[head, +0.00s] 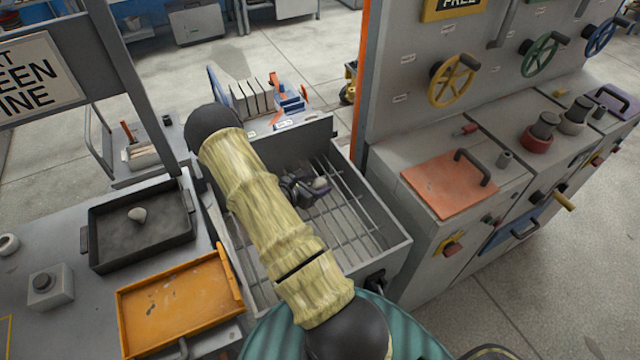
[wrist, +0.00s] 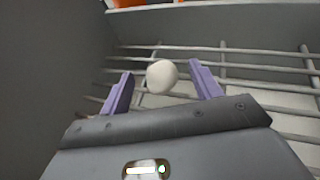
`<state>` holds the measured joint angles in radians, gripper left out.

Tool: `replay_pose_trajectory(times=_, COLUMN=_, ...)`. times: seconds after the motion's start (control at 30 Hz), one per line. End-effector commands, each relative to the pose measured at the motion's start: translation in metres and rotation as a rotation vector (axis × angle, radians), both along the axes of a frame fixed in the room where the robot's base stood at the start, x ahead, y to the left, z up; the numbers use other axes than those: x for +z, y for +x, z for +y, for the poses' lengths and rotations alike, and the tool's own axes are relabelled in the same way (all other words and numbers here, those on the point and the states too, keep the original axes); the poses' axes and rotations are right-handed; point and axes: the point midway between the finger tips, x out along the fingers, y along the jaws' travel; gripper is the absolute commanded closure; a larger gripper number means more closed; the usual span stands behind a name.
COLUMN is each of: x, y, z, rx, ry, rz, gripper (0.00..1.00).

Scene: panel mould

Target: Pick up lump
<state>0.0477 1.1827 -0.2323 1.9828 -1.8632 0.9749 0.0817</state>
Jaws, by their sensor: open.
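A pale rounded lump (wrist: 162,77) lies on the metal bars inside a grey bin (head: 377,262). In the wrist view it shows between and just beyond the two purple fingers of my gripper (wrist: 162,92). The fingers are apart, with nothing held between them. In the head view my gripper (head: 312,190) is down inside the bin, and the lump (head: 320,183) shows small beside it. My arm's sleeve covers the left part of the bin. I cannot tell the exact gap between fingers and lump.
The bin's walls surround my gripper. A grey panel cabinet (head: 440,215) with valves stands to the right.

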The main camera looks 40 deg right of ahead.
Motion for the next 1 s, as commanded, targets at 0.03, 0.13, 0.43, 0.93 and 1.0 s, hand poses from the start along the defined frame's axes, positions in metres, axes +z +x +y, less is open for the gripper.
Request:
replay_pose_trajectory(times=0.03, x=-0.0001, y=-0.0004, z=-0.0005, rx=-0.001, ry=0.000, rz=0.000, gripper=0.36)
replay_pose_trajectory(times=0.13, x=0.0000, y=-0.0005, z=-0.0005, rx=-0.002, ry=0.000, rz=0.000, gripper=0.36)
replay_pose_trajectory(times=0.43, x=0.0002, y=-0.0007, z=-0.0005, rx=-0.002, ry=0.000, rz=0.000, gripper=0.54)
replay_pose_trajectory(times=0.93, x=0.0033, y=-0.0002, z=-0.0005, rx=-0.001, ry=-0.001, rz=-0.001, gripper=0.87)
replay_pose_trajectory(times=1.0, x=0.0072, y=-0.0002, z=-0.0006, rx=-0.002, ry=-0.001, rz=-0.002, gripper=0.87)
